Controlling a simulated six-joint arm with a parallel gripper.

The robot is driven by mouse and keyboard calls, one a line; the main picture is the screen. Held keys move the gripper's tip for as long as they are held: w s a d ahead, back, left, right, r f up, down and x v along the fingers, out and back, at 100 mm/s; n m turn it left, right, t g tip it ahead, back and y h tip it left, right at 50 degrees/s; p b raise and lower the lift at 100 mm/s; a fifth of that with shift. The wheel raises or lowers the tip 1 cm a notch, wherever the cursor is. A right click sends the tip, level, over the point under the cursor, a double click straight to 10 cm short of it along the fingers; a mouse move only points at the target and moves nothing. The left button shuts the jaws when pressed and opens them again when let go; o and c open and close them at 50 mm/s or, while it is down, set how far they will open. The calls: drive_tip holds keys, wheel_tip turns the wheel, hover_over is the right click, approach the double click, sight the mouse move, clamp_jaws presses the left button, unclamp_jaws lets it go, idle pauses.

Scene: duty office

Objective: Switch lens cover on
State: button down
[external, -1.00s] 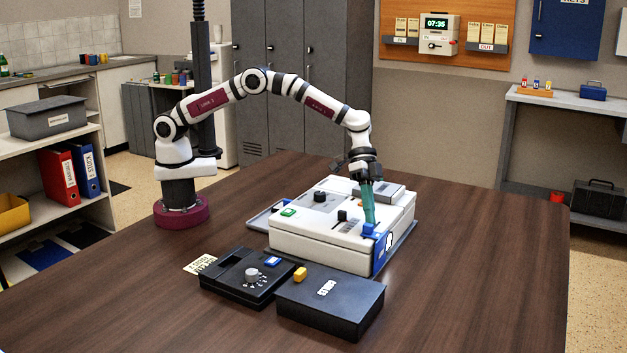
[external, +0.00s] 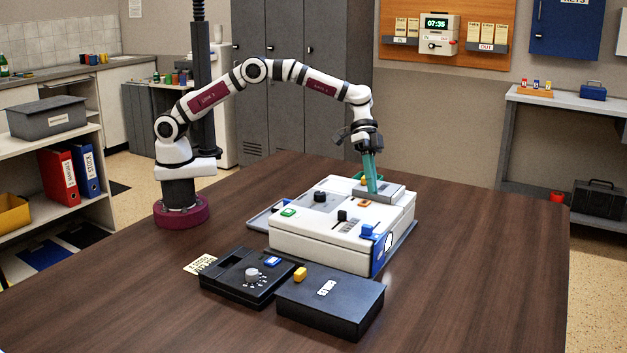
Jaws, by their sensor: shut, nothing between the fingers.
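A white control box (external: 318,243) lies on the table. On its top are a green button (external: 288,212), a black knob (external: 320,196), a black slider (external: 342,215), an orange button (external: 364,203) and a blue switch (external: 367,231) near the front right corner. I cannot read which control is for the lens cover. My gripper (external: 373,190), with teal fingers, is shut and empty. It points down at the left part of the grey panel; I cannot tell whether it touches. Something yellow and green shows partly hidden behind the fingers.
A black box with a grey knob (external: 252,273) and a dark lidded box (external: 331,302) stand in front of the white box. A paper tag (external: 200,265) lies at their left. The table (external: 480,260) is clear on the right.

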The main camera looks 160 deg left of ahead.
drive_tip(key=shift+v, duration=1.8)
drive_tip(key=w+d+r+m+g+h, duration=0.1)
drive_tip(key=w+d+r+m, duration=0.15)
drive_tip(key=d, duration=0.55)
drive_tip(key=w+d+r+m+g, duration=0.1)
drive_tip(key=w+d+r+g, duration=0.15)
drive_tip(key=d, duration=0.65)
drive_tip(key=s+d+r+m+g, duration=0.1)
drive_tip(key=s+d+m, duration=0.1)
drive_tip(key=d, duration=0.6)
drive_tip(key=s+d+r+m+g, duration=0.1)
drive_tip(key=s+d+m, duration=0.1)
drive_tip(key=d, duration=0.6)
drive_tip(key=s+d+f+m+g+y, duration=0.1)
drive_tip(key=s+d+f+m, duration=0.1)
drive_tip(key=s+d, duration=0.3)
drive_tip(key=s+d+f+m+g+y, duration=0.1)
drive_tip(key=s+d+m, duration=0.3)
drive_tip(key=s, duration=0.9)
drive_tip(key=d+f+y, duration=0.1)
drive_tip(key=d, duration=0.1)
drive_tip(key=shift+s+d+f+y, duration=0.3)
drive_tip(key=shift+s, duration=0.05)
drive_tip(key=shift+w, duration=0.1)
